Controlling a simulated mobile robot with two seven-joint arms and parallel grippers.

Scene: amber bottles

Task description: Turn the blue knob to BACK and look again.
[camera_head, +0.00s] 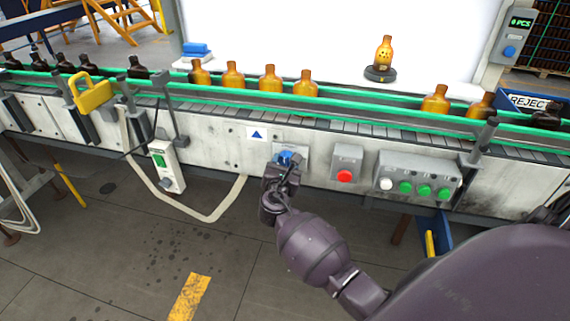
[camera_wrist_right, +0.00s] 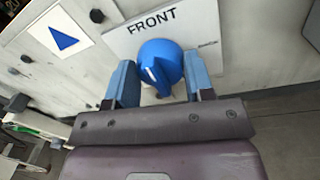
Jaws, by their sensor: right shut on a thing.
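The blue knob (camera_wrist_right: 160,66) is on a light plate (camera_wrist_right: 200,30) marked FRONT on the conveyor's front panel. A short white mark shows on its lower left face. My right gripper (camera_wrist_right: 165,82) is shut on the knob, one blue-grey finger on each side. In the head view the knob (camera_head: 287,156) is partly hidden by my right gripper (camera_head: 284,168). An amber bottle (camera_head: 385,51) with dark spots stands upright on a small dark round stand (camera_head: 380,74) before the white backdrop. My left gripper is not in view.
Amber bottles (camera_head: 270,80) stand in a row on the conveyor between green rails (camera_head: 340,107). A red button (camera_head: 345,175) and a box with white and green buttons (camera_head: 418,182) are right of the knob. A counter display (camera_head: 519,22) reads 0 PCS. A REJECT sign (camera_head: 528,103) is at the right.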

